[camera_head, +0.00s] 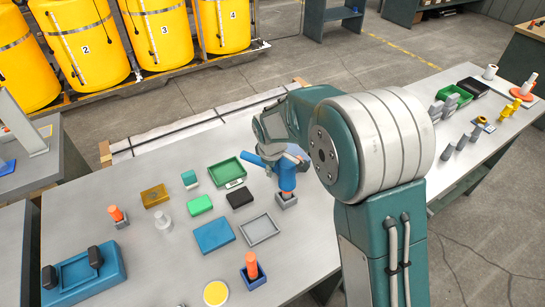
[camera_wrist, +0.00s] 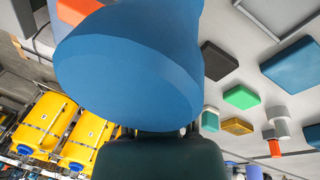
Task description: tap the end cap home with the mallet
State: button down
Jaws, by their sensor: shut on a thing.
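A blue mallet (camera_head: 286,178) is held in my gripper (camera_head: 279,150) over the table. Its large round blue head (camera_wrist: 130,80) fills the middle of the wrist view, with a dark part of my gripper (camera_wrist: 160,155) below it. In the head view the head is just above a small grey block (camera_head: 287,203) with a bit of orange at its top. An orange piece (camera_wrist: 76,8) also shows behind the mallet in the wrist view. I cannot tell whether the mallet touches it. The end cap cannot be told apart, and the fingertips are mostly hidden.
A grey tray (camera_head: 259,230), blue slab (camera_head: 213,235), black box (camera_head: 240,198) and green tray (camera_head: 227,171) lie left of the mallet. An orange peg stands in a blue block (camera_head: 254,276) near the front. My arm hides the table's middle right.

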jog(key=shift+w+v, duration=0.25)
jog(key=shift+v, duration=0.8)
jog(key=shift+w+v, duration=0.25)
jog(key=shift+v, duration=0.85)
jog(key=shift+d+r, duration=0.1)
jog(key=shift+r, duration=0.05)
jog(key=shift+w+v, duration=0.2)
jog(key=shift+v, duration=0.75)
jog(key=shift+w+v, duration=0.25)
jog(key=shift+v, duration=0.7)
jog(key=shift+r, duration=0.1)
jog(key=shift+s, duration=0.1)
